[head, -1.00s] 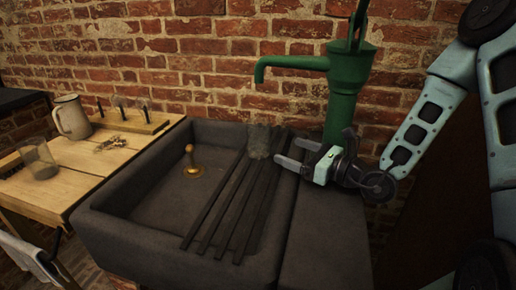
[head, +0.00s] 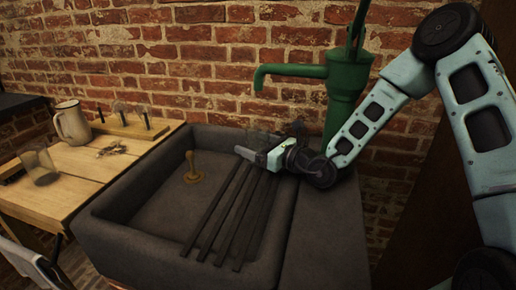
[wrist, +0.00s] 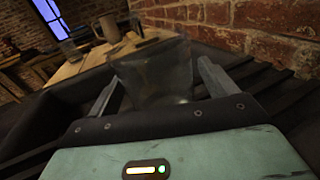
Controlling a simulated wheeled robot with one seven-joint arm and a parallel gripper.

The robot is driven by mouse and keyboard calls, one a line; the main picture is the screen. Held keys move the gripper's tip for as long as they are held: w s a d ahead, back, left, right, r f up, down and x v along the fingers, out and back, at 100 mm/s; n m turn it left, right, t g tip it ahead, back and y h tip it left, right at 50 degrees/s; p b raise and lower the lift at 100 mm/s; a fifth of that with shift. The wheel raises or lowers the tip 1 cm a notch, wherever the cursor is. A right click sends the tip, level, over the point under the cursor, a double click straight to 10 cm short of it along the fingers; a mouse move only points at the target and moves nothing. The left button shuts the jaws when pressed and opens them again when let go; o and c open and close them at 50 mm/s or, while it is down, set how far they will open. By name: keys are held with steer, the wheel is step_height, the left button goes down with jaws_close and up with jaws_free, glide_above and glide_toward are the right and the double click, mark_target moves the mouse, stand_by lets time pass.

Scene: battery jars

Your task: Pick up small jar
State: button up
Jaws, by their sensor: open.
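The small jar is a clear glass jar (head: 258,138) standing at the back end of the dark slats over the sink. In the head view it is partly hidden behind my gripper (head: 256,150). In the wrist view the jar (wrist: 153,68) shows large, upright, with its rim up, between the two fingers of my gripper (wrist: 156,88). The fingers are spread, one on each side of it. I cannot tell whether either finger touches the glass.
Dark slats (head: 225,225) lie across the stone sink (head: 150,254). A brass piece (head: 193,170) stands in the basin. A green pump (head: 344,88) rises behind my gripper. The wooden table (head: 75,160) at left holds a glass (head: 39,166), a pitcher (head: 72,123) and a wooden rack (head: 135,127).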

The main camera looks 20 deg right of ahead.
steer(key=c, duration=1.3)
steer(key=shift+o, duration=0.2)
steer(key=shift+r+p, duration=0.4)
steer(key=shift+p, duration=0.05)
